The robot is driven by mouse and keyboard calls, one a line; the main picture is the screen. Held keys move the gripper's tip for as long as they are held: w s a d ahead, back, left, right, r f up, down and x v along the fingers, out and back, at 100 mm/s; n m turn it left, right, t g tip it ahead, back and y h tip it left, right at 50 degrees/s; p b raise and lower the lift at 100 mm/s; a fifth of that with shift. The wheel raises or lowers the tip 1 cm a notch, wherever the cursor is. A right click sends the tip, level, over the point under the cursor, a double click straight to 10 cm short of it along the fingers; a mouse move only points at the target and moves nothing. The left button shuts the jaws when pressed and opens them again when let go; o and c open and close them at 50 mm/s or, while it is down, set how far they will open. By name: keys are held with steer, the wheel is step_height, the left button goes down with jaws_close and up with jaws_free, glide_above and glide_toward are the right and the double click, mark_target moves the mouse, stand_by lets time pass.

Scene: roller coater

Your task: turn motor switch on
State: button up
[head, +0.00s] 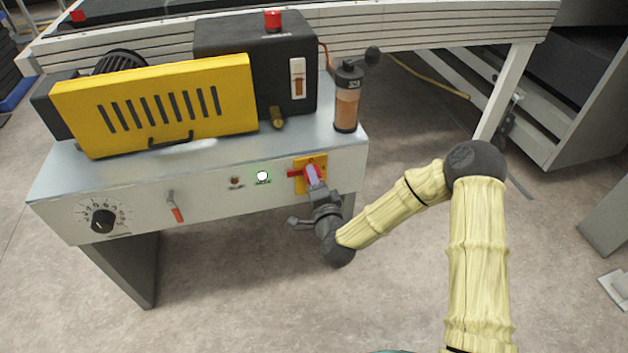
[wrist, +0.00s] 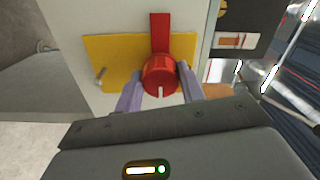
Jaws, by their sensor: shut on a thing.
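The motor switch is a red rotary handle (wrist: 160,75) on a yellow plate (wrist: 112,55), on the front panel of the roller coater. In the head view the red handle (head: 296,174) points left, level, on its yellow plate (head: 318,161). My gripper (head: 312,176) is at the plate, its fingers over the knob. In the wrist view my gripper (wrist: 160,88) has one lilac finger on each side of the round red knob, shut on it. A white mark shows on the knob's face. The fingers hide part of the knob in the head view.
Left of the switch are a lit white-green indicator (head: 263,176), a dark reddish indicator (head: 235,182), a red-tipped lever (head: 175,207) and a black dial (head: 103,219). A glass oil cup (head: 347,100) stands above. The floor in front is clear.

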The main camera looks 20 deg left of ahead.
steer(key=shift+d, duration=0.1)
steer(key=o, duration=1)
steer(key=shift+s, duration=0.1)
steer(key=p+v, duration=0.9)
steer(key=v, duration=0.8)
steer(key=shift+s, duration=0.1)
